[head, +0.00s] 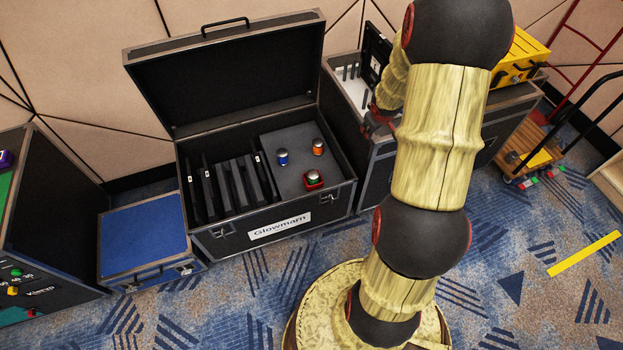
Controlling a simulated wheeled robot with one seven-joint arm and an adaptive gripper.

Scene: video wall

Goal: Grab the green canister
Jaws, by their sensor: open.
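A blue canister (282,158) and an orange canister (318,147) stand on the same panel. Dark slotted dividers (232,185) fill the case's left half. Its lid (235,75) stands open behind. A blue-topped case (145,232) is at left, and a yellow box (522,58) at right.

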